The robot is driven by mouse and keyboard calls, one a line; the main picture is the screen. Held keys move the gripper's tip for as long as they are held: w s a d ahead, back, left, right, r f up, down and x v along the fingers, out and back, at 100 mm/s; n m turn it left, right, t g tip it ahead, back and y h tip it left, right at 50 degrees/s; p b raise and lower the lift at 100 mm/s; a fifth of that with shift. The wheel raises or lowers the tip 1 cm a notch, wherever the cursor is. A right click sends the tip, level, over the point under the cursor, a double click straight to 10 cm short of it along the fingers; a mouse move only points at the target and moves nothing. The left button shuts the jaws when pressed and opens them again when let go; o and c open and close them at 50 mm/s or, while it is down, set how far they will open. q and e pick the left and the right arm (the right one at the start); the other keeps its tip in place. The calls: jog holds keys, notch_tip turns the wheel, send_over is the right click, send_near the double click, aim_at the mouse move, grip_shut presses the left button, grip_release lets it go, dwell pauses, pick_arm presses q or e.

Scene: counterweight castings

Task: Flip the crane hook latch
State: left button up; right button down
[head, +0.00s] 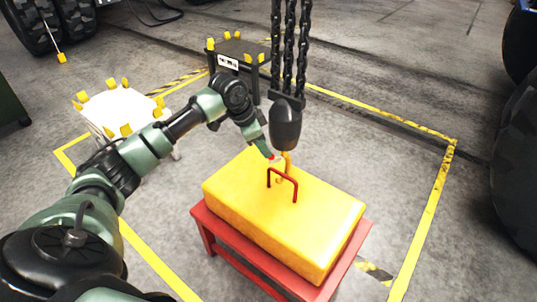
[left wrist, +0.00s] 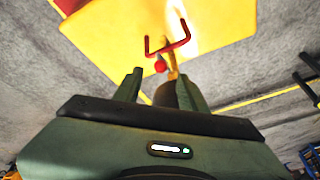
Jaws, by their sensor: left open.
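In the head view a crane hook (head: 288,160) hangs from a dark hook block (head: 286,128), just above and behind the red lifting handle (head: 284,182) of a yellow casting (head: 300,218). I cannot tell if the hook passes through the handle. A small red knob (left wrist: 160,66), seemingly the latch's, is beside the orange hook in the left wrist view. My left gripper (head: 266,148) is left of the hook, close to it. Its open fingers (left wrist: 162,80) stand either side of the block and knob in the wrist view. The right gripper is out of view.
The casting rests on a red stand (head: 207,226). Chains (head: 290,50) rise from the block. A white table (head: 117,110) and a dark table (head: 240,50), both with yellow pieces, stand behind. Yellow tape (head: 425,225) bounds the floor; large tyres stand at the edges.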

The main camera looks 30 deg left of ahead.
pick_arm(q)
jog(key=shift+x, duration=2.75)
grip_shut()
